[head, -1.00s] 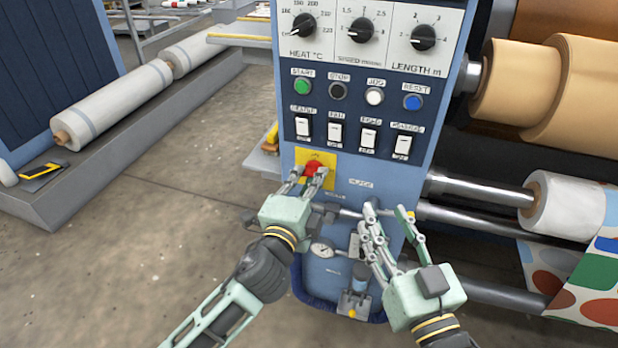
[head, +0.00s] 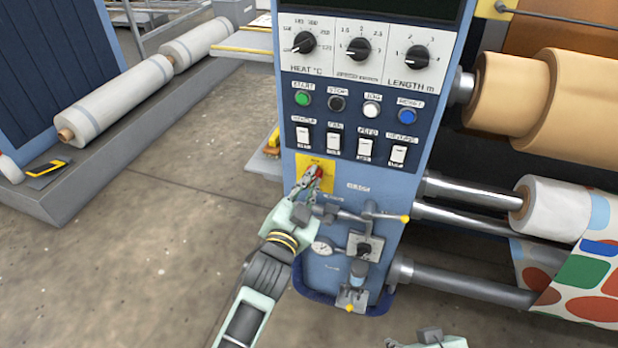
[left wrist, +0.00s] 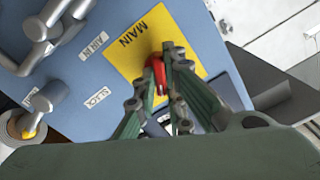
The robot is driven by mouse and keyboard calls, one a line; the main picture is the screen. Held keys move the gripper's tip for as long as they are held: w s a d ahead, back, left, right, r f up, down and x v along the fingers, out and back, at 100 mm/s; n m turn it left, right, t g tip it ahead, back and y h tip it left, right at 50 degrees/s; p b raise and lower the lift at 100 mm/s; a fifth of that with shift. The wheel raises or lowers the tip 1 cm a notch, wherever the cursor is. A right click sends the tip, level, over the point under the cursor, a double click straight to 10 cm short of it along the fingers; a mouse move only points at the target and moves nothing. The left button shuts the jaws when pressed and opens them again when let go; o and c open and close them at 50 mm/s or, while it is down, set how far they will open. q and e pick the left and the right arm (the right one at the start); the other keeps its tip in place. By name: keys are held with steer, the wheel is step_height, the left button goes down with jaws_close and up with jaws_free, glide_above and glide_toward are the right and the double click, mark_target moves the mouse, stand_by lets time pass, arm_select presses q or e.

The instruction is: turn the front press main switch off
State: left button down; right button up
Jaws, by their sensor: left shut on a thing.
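The red main switch knob (head: 318,172) sits on a yellow plate (head: 329,184) on the front of the blue press panel. In the left wrist view the yellow plate (left wrist: 187,35) reads MAIN, and the red knob (left wrist: 155,72) shows between the fingers. My left gripper (head: 313,178) is at the plate, its fingers shut on the red knob and partly hiding it. It also shows in the left wrist view (left wrist: 166,84). My right gripper (head: 432,340) shows only in part at the bottom edge of the head view, low and away from the panel; its fingers cannot be made out.
Above the plate are rocker switches (head: 333,141), coloured push buttons (head: 337,103) and dials (head: 358,50). Below it are a gauge (head: 322,247) and a yellow-tipped valve lever (head: 388,217). Rollers (head: 545,208) stand at the right. Open floor (head: 150,240) lies at the left.

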arm_select(q)
steer(key=shift+f+n+p, duration=0.15)
steer(key=shift+n+p, duration=2.05)
steer(key=shift+n, duration=0.9)
arm_select(e)
step_height(320, 180, down, 8)
steer(key=g, duration=0.1)
steer(key=shift+s+d+g, duration=0.15)
steer(key=shift+s+g, duration=0.25)
steer(key=shift+s, duration=0.05)
steer(key=shift+r, duration=0.1)
arm_select(q)
steer(key=c, duration=1.8)
jaws_free()
steer(key=shift+c, duration=0.2)
steer(key=shift+s, duration=0.1)
arm_select(e)
steer(key=shift+r, duration=0.1)
